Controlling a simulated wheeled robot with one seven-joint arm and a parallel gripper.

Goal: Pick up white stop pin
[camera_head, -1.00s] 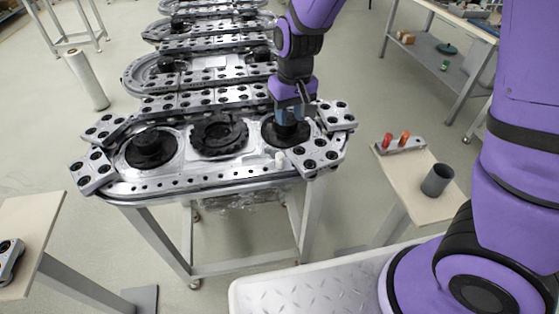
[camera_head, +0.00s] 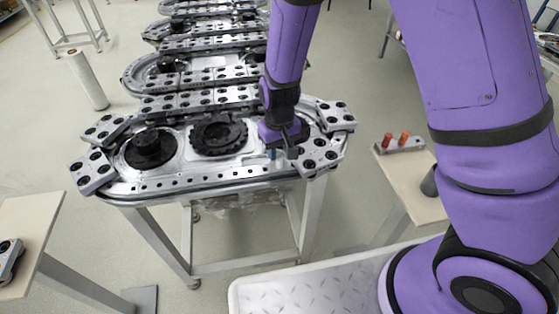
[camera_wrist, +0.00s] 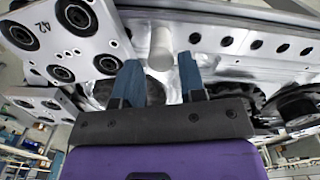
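The white stop pin (camera_wrist: 160,46) is a short pale cylinder at the near edge of the ring track (camera_head: 190,185). In the wrist view it stands out from the metal rail, centred between my two blue fingertips. My gripper (camera_wrist: 159,64) is open, with one finger on each side of the pin and a visible gap to it. The fingertips reach about the pin's lower end in the picture. In the head view my gripper (camera_head: 276,154) is low over the track's front right part, and the pin is largely hidden by it.
Plates with black-ringed holes (camera_head: 318,155) lie close beside my gripper at the track's right end. A black toothed wheel (camera_head: 218,135) and a black hub (camera_head: 150,148) sit to the left. A side table (camera_head: 410,175) at right holds a rack with red and orange pieces.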

